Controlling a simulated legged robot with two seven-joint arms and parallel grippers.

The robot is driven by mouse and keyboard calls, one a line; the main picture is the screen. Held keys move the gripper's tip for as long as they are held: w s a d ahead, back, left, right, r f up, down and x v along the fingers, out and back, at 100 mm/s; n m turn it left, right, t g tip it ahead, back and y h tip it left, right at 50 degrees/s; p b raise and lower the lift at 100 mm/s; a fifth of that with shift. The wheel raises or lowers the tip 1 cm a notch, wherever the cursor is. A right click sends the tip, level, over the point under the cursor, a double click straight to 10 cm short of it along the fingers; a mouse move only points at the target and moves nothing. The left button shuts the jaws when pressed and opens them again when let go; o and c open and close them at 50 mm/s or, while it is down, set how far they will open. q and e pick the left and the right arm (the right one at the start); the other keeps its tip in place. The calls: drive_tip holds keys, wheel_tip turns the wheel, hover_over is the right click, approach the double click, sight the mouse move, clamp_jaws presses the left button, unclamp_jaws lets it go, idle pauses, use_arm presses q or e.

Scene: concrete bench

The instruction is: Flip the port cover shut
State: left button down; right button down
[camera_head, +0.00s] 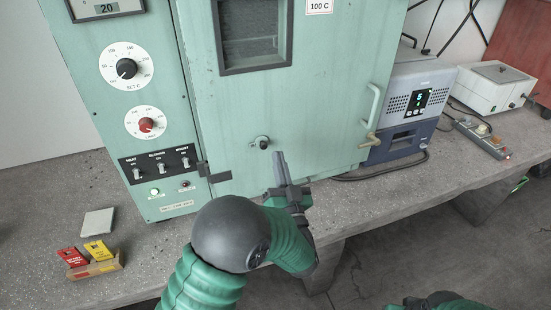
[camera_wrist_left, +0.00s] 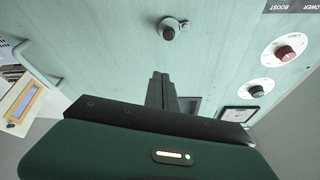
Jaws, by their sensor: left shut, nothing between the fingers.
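The port (camera_head: 263,143) is a small dark round spot with a metal fitting low on the pale green oven door. In the left wrist view the port (camera_wrist_left: 169,31) is a grey ring with a dark centre, and a small dark piece sticks out to its right. I cannot clearly tell how the cover lies. My left gripper (camera_head: 281,160) is shut and empty, its fingers pointing up, just below and right of the port. Its closed fingers (camera_wrist_left: 160,82) also show in the left wrist view, apart from the port. My right gripper is out of view.
The oven door (camera_head: 330,90) has a pale handle at its right edge. Dials and switches (camera_head: 158,163) fill the panel at left. A blue-grey device (camera_head: 412,105) and a white box (camera_head: 493,87) stand at right.

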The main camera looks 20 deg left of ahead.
sight(260, 145)
use_arm(q)
drive_tip(key=w+a, duration=0.1)
drive_tip(key=w, duration=0.1)
drive_tip(key=w+a, duration=0.3)
drive_tip(key=w, duration=0.1)
drive_tip(key=shift+w+a+f+p, duration=0.15)
drive_tip(key=shift+a+f+p, duration=0.05)
drive_tip(key=shift+a+p, duration=0.15)
drive_tip(key=shift+f, duration=0.3)
drive_tip(key=shift+d+m+h, duration=0.1)
drive_tip(key=shift+m+h, duration=0.2)
drive_tip(key=shift+m, duration=0.3)
